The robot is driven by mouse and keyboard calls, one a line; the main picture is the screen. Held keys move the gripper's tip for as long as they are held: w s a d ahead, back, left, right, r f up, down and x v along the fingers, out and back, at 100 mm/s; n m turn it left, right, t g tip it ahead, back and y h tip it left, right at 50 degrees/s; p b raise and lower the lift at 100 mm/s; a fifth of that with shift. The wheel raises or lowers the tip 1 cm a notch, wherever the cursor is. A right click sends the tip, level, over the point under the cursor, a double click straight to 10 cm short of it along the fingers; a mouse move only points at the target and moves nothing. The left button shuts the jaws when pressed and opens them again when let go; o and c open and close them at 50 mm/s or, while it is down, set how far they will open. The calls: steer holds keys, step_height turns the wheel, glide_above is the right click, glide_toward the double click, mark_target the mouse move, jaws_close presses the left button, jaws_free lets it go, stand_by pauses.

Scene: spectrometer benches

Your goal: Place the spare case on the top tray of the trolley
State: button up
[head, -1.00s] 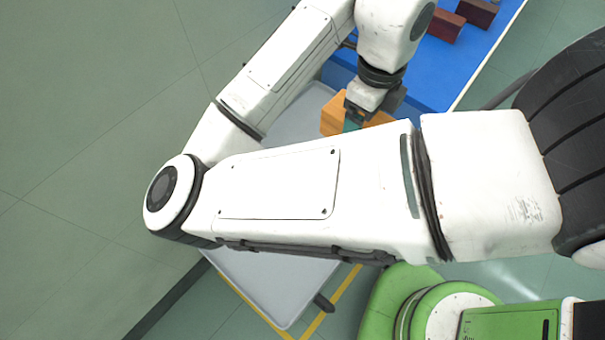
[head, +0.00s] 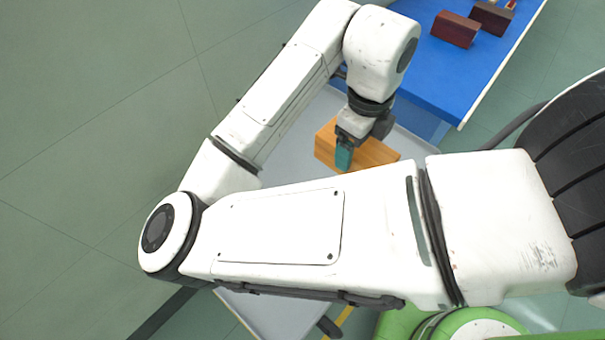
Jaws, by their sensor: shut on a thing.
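The case is an orange-brown wooden box (head: 378,153) in the upper middle of the head view. My gripper (head: 345,158), with a teal finger showing, is shut on it from above. The case is over the trolley's grey top tray (head: 283,312); whether it touches the tray or hangs just above it I cannot tell. My arm hides the case's lower edge and the middle of the tray.
A blue-topped bench (head: 440,75) stands at the upper right, beyond the tray. A dark red box (head: 455,29) and a brown box (head: 493,17) sit on it. Green floor (head: 80,130) is open at the left.

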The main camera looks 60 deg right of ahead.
mark_target(325, 135)
steer(key=w, duration=0.2)
steer(key=w+f, duration=0.1)
steer(key=w, duration=0.1)
steer(key=w+f, duration=0.1)
steer(key=w, duration=0.1)
steer(key=shift+a+f+p, duration=0.2)
steer(key=shift+a+p, duration=0.15)
steer(key=shift+a, duration=0.05)
steer(key=shift+w+a+f+p, duration=0.1)
steer(key=shift+w+f, duration=0.85)
steer(key=shift+f, duration=0.65)
steer(key=shift+w+a+f+p, duration=0.1)
steer(key=shift+w+f, duration=0.85)
steer(key=shift+f, duration=0.6)
steer(key=shift+w+a+f+p, duration=0.1)
steer(key=shift+w+f, duration=0.85)
steer(key=shift+f, duration=0.65)
steer(key=shift+f, duration=0.1)
steer(key=o, duration=1.2)
step_height(325, 135, up, 12)
steer(key=shift+r, duration=0.1)
